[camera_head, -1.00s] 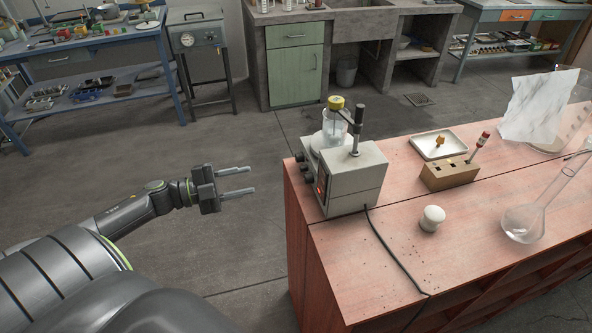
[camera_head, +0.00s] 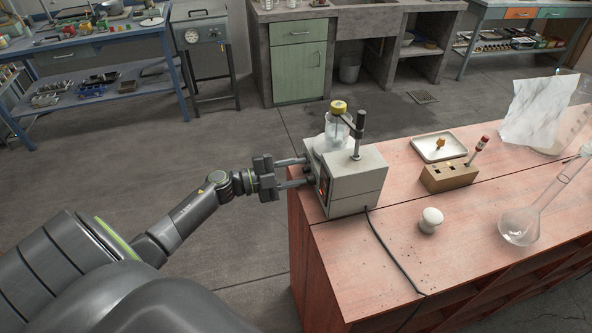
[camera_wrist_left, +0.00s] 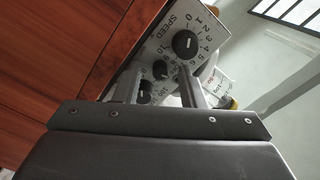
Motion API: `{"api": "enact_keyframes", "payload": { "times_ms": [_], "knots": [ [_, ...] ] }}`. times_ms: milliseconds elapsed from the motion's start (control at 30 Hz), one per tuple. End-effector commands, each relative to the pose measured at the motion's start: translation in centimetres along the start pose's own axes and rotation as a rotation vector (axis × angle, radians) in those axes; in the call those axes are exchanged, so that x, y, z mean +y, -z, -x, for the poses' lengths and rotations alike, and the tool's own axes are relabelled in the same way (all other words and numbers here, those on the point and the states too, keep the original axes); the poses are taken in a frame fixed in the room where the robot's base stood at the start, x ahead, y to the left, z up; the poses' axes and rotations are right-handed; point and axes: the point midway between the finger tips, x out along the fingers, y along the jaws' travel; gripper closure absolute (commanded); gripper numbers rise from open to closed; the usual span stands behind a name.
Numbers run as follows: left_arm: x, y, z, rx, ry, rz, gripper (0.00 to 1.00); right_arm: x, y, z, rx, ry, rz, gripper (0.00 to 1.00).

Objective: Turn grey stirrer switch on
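The grey stirrer (camera_head: 358,185) is a pale box on the left end of the reddish bench, with a clear vessel with a yellow cap (camera_head: 338,122) on top. A red switch (camera_head: 322,190) shows on its left-facing panel. My left gripper (camera_head: 309,170) is open, its two fingertips at that panel, partly hiding it. In the left wrist view, the panel has a black speed dial (camera_wrist_left: 185,43) with a number scale, a small middle knob (camera_wrist_left: 160,69) between the fingers, and a lower knob (camera_wrist_left: 145,91). Whether the fingers touch the panel cannot be told. My right gripper is not in view.
A black cord (camera_head: 392,250) runs from the stirrer over the bench. A white round-topped object (camera_head: 430,219), a wooden block (camera_head: 449,177), a white tray (camera_head: 439,147) and a glass flask (camera_head: 521,227) stand to its right. The floor left of the bench is clear.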

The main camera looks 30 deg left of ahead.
Motion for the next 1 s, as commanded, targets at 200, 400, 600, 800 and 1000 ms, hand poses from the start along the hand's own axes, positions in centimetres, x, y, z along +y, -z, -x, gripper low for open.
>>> {"api": "enact_keyframes", "payload": {
  "times_ms": [200,400,600,800,1000],
  "knots": [
    [0.0,0.0,0.0,0.0,0.0,0.0,0.7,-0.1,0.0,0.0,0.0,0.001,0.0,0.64],
    [0.0,0.0,0.1,0.0,0.0,0.0,0.96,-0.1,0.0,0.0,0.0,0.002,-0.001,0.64],
    [0.0,0.0,0.1,0.0,0.0,-0.002,1.0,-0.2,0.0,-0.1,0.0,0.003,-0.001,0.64],
    [0.1,-0.1,0.1,0.0,-0.001,-0.044,1.0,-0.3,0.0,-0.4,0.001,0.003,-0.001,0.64],
    [0.2,-0.1,0.1,0.0,-0.001,-0.158,1.0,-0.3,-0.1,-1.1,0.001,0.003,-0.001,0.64]
  ]
}}
